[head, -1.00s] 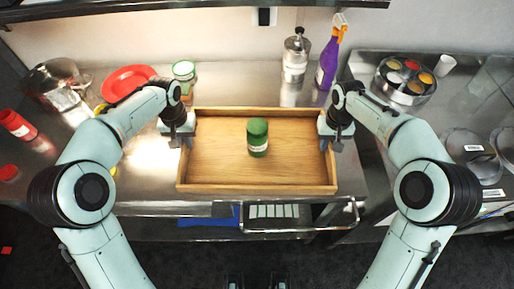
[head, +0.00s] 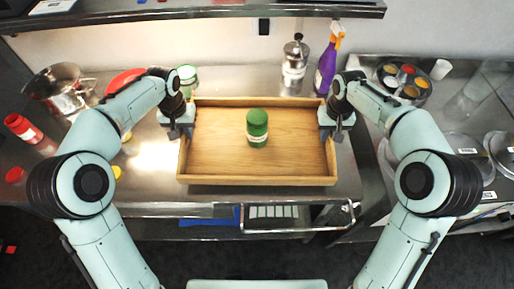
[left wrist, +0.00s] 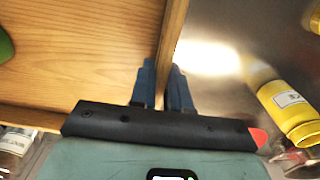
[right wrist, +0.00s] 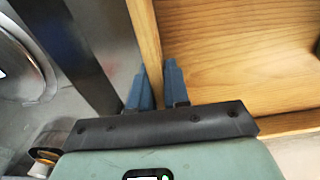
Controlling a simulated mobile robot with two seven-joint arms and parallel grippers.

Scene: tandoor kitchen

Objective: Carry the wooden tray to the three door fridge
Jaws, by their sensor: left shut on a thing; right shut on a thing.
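The wooden tray (head: 215,160) is in front of me at the steel counter, with a green-lidded jar (head: 257,127) standing upright in it. My left gripper (head: 184,135) is shut on the tray's left wall, which also shows between the fingers in the left wrist view (left wrist: 163,75). My right gripper (head: 329,133) is shut on the right wall, seen between the fingers in the right wrist view (right wrist: 150,55). The tray looks level and appears raised a little above the counter. The three door fridge is not in view.
A green-lidded jar (head: 187,78), red plate (head: 125,80) and steel pot (head: 60,88) are at left. A spice tin (head: 404,82) stands right. A shelf (head: 200,11) hangs above.

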